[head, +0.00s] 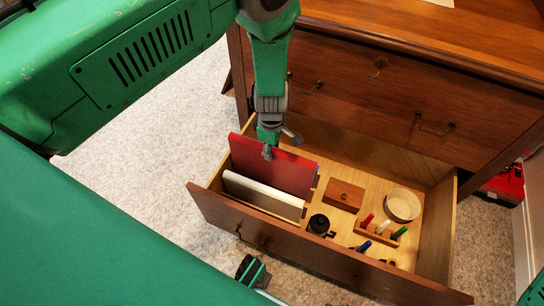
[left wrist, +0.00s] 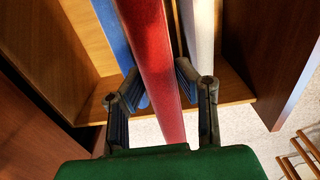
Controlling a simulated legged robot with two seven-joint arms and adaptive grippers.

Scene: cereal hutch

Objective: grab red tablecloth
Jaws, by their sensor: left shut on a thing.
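The red tablecloth (head: 285,168) is a flat, folded red panel standing upright in the left part of the open drawer (head: 330,262). My left gripper (head: 268,150) reaches down from above onto its top edge. In the left wrist view the red cloth (left wrist: 152,60) runs between the two fingers of the left gripper (left wrist: 157,78), which is shut on it. A white folded cloth (head: 262,193) stands just in front of it. A blue folded item (left wrist: 113,35) stands on its other side, mostly hidden in the head view.
The drawer also holds a small wooden box (head: 344,195), a round bowl (head: 402,205), a black pot-like item (head: 319,225) and a wooden holder (head: 380,233) with coloured pieces. The cabinet front (head: 370,95) rises close behind. Carpet (head: 160,130) lies clear at left.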

